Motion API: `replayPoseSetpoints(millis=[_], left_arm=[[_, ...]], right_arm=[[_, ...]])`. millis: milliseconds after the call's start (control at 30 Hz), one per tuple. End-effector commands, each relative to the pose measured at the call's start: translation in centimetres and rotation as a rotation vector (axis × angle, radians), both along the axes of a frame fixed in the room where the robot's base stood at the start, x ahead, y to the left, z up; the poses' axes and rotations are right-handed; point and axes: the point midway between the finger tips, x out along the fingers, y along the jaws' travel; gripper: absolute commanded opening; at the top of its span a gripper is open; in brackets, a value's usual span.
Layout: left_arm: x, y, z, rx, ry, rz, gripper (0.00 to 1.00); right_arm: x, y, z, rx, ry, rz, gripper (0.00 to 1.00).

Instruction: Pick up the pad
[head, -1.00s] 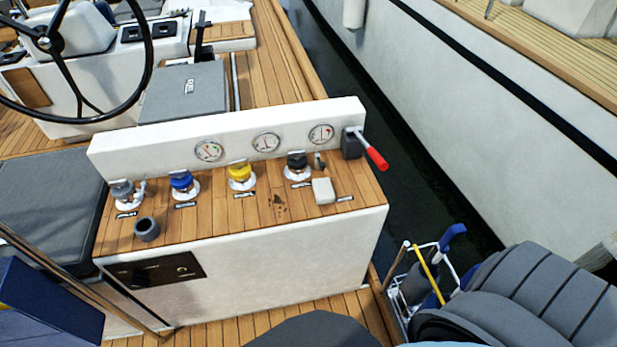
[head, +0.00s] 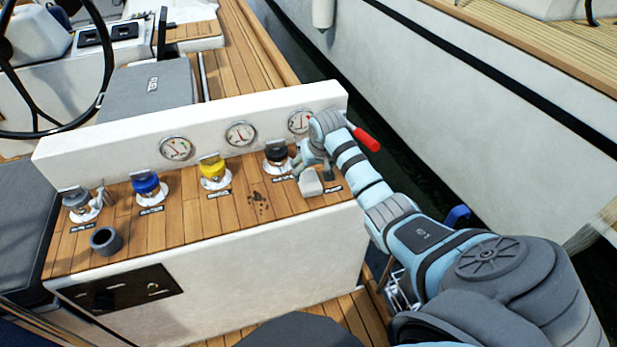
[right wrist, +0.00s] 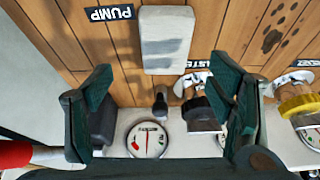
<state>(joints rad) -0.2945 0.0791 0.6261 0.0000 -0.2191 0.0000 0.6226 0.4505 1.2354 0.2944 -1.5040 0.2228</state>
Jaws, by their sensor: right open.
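The pad is a small pale grey block (head: 310,182) lying on the right end of the teak console top. In the right wrist view the pad (right wrist: 167,42) shows whole, beside a PUMP label, beyond the fingertips. My right gripper (head: 307,164) is over the console's right end, just behind and above the pad. In the right wrist view its two dark green fingers (right wrist: 158,88) are spread apart with nothing between the tips. The pad is not between them. My left gripper is not in view.
A black winch-like knob (head: 277,153), a yellow one (head: 213,170) and a blue one (head: 146,185) stand left of the pad. A red-handled lever (head: 367,139) is close behind my right arm. The gauge panel (head: 100,148) rises along the back. A grey cup (head: 106,241) stands front left.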

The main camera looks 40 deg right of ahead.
Motion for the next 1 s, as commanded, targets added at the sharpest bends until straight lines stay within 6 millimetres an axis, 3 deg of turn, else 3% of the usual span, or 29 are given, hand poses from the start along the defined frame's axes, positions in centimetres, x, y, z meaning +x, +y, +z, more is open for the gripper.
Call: replayPoseSetpoints(millis=[400, 1000], left_arm=[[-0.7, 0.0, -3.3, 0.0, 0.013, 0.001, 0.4], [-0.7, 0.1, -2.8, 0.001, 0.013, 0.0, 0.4]], right_arm=[[2.4, -0.2, -6.3, -0.001, 0.0, 0.001, 0.75], [2.4, -0.2, -6.4, -0.002, 0.0, 0.001, 0.75]])
